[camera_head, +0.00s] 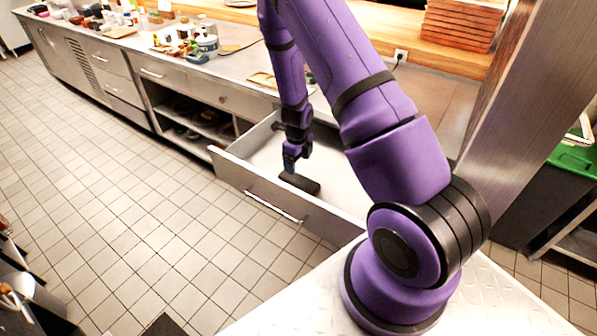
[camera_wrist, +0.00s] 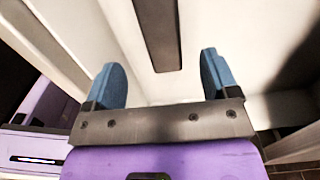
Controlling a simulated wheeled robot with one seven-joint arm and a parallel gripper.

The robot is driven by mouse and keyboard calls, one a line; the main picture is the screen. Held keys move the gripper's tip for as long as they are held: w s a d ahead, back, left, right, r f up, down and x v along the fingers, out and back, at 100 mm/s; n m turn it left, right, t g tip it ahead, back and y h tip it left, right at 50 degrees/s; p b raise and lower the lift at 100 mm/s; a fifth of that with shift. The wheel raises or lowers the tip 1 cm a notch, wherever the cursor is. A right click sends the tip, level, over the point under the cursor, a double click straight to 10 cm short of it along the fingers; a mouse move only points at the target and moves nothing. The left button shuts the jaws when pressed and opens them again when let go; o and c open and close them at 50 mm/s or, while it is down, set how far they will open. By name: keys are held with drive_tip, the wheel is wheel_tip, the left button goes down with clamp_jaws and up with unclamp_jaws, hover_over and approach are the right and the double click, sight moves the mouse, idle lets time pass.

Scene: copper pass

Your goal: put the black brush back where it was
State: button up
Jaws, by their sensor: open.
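The black brush (camera_head: 300,182) lies on the floor of an open drawer (camera_head: 268,200), near its front panel. In the wrist view a dark bar, which looks like the brush (camera_wrist: 157,30), runs in from the top edge and ends ahead of the gap between the fingers. My gripper (camera_wrist: 163,80) is open with two blue fingers and nothing between them. In the head view my gripper (camera_head: 290,166) is inside the drawer, right at the brush; whether it touches it I cannot tell. Only part of the brush shows in the wrist view.
The drawer walls stand close around my gripper. The steel counter (camera_head: 130,42) behind holds jars and food, and a white tub (camera_head: 207,45). Below it are open shelves (camera_head: 195,120). A steel post (camera_head: 525,75) stands at right.

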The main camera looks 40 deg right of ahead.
drive_tip(key=s+a+r+n+t+y, duration=0.1)
drive_tip(key=s+a+r+n, duration=0.3)
drive_tip(key=r, duration=0.6)
drive_tip(key=w+a+r+n+t+y, duration=0.1)
drive_tip(key=a+r+n, duration=0.2)
drive_tip(key=r+n, duration=0.55)
drive_tip(key=s+a+r+n+t, duration=0.1)
drive_tip(key=s+a+r+n, duration=0.15)
drive_tip(key=r, duration=1.05)
drive_tip(key=s+a+r+n+t+h, duration=0.1)
drive_tip(key=s+r+n, duration=0.6)
drive_tip(key=s, duration=0.3)
drive_tip(key=s+a+r+n+t+h, duration=0.1)
drive_tip(key=s+a+r+n, duration=0.1)
drive_tip(key=s+r+n, duration=0.5)
drive_tip(key=s+n, duration=0.3)
drive_tip(key=s, duration=0.1)
drive_tip(key=shift+s+a+r, duration=0.15)
drive_tip(key=shift+s, duration=0.05)
drive_tip(key=shift+d, duration=0.2)
